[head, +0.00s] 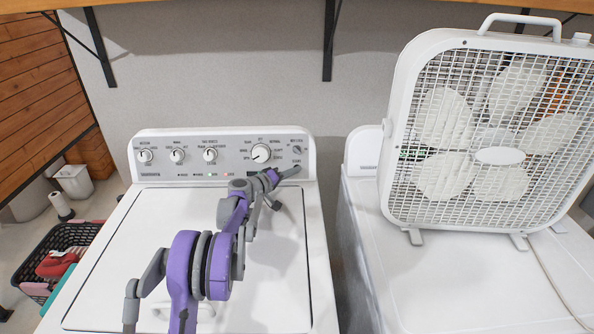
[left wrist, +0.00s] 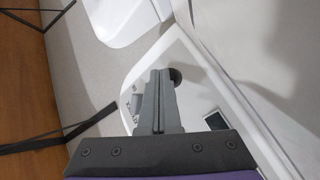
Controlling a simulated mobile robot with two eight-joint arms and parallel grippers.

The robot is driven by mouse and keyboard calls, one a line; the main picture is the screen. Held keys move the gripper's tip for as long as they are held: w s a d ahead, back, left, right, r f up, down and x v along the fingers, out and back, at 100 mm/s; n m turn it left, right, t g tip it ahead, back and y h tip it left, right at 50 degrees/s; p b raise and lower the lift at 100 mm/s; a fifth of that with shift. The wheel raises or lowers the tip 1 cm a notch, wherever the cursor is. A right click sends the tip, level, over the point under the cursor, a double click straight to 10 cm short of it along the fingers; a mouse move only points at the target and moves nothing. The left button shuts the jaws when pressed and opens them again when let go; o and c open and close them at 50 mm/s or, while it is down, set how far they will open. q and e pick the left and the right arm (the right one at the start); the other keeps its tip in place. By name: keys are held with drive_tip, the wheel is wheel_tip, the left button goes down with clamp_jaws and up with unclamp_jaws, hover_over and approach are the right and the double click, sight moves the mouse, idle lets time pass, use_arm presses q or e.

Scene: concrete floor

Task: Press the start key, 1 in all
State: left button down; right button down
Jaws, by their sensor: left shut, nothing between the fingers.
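The washer's grey control panel (head: 225,150) runs along the back of the white machine. My left arm reaches over the washer lid to the panel's right end. My left gripper (head: 290,172) is shut and empty, its tips at or very near the panel's lower right, below a small knob (head: 297,150). Whether the tips touch is not clear. No start key can be made out; that part of the panel is partly covered by my gripper. In the left wrist view the shut fingers (left wrist: 160,73) point at the panel, with a dark round knob (left wrist: 175,77) beside the tips. My right gripper is not in view.
A large dial (head: 261,153) and several smaller knobs line the panel. A white box fan (head: 408,150) stands on the neighbouring white machine (head: 372,215) at right. A laundry basket (head: 40,245) is on the floor at left. A wooden shelf (head: 240,5) hangs above.

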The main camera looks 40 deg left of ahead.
use_arm(q)
drive_tip(key=shift+s+d+r, duration=0.25)
drive_tip(key=shift+s+d, duration=0.25)
drive_tip(key=shift+s, duration=0.15)
drive_tip(key=shift+s+d+r, duration=0.25)
drive_tip(key=shift+s+d, duration=0.25)
drive_tip(key=shift+s, duration=0.1)
drive_tip(key=shift+s+d+r, duration=0.25)
drive_tip(key=shift+s+d, duration=0.25)
drive_tip(key=shift+s, duration=0.1)
drive_tip(key=shift+s+d+r, duration=0.25)
drive_tip(key=shift+s+d, duration=0.25)
drive_tip(key=shift+s, duration=0.1)
drive_tip(key=shift+f, duration=0.1)
